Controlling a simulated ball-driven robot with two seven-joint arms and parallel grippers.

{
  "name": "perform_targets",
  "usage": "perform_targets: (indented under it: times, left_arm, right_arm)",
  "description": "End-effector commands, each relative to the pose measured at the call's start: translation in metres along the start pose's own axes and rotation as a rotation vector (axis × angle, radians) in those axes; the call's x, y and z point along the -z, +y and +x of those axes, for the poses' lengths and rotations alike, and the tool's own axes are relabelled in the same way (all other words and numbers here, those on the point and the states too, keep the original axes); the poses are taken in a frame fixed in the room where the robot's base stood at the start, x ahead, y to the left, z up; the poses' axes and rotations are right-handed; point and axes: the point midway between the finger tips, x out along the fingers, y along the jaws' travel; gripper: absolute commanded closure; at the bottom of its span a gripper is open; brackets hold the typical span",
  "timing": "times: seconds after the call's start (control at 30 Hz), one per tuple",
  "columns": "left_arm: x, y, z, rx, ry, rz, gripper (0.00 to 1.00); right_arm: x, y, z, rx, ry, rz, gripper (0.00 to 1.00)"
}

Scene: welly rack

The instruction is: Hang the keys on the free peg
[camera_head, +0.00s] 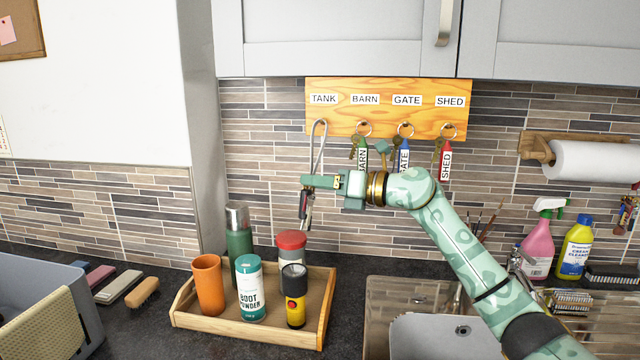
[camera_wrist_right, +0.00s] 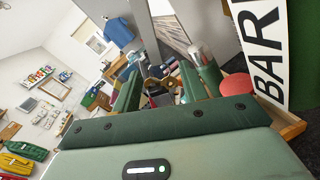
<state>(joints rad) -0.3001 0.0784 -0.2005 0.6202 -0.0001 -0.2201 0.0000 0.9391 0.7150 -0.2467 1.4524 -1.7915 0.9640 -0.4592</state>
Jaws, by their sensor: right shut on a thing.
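A wooden key board (camera_head: 388,88) on the wall carries pegs labelled TANK, BARN, GATE and SHED. My right gripper (camera_head: 308,181) is shut on the keys (camera_head: 306,206), below the TANK label. Their long grey loop (camera_head: 318,142) rises from the gripper, and its top overlaps the TANK peg. I cannot tell whether the loop is around the peg or in front of it. In the right wrist view, brass and dark metal parts of the keys (camera_wrist_right: 160,96) show between the fingers. Tagged keys hang on the other pegs: green BARN (camera_head: 362,155), blue GATE (camera_head: 403,157), red SHED (camera_head: 446,160).
My right forearm passes above the sink (camera_head: 440,335). Cupboards (camera_head: 340,35) hang above the board.

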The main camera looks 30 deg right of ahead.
Motion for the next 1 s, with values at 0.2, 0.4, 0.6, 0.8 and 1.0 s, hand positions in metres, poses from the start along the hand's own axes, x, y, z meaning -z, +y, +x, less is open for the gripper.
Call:
perform_targets:
  times: [0.2,0.4,0.6,0.8,1.0]
  left_arm:
    - [0.0,0.0,0.0,0.001,-0.001,-0.001,0.64]
    - [-0.001,-0.001,0.0,0.001,-0.001,-0.001,0.64]
    - [-0.001,-0.001,0.0,0.002,-0.001,-0.001,0.64]
    - [-0.001,-0.001,0.0,0.002,-0.001,-0.001,0.64]
    - [-0.001,-0.002,0.001,0.002,-0.002,0.0,0.64]
  right_arm:
    - [0.0,0.0,0.0,0.0,-0.001,0.0,0.84]
    - [0.0,0.0,0.0,-0.001,-0.001,0.0,0.46]
    - [0.0,0.0,0.0,-0.001,0.0,0.0,0.31]
    - [0.001,0.0,-0.003,0.001,0.001,0.0,0.31]
    - [0.002,-0.002,-0.036,0.004,0.003,-0.002,0.31]
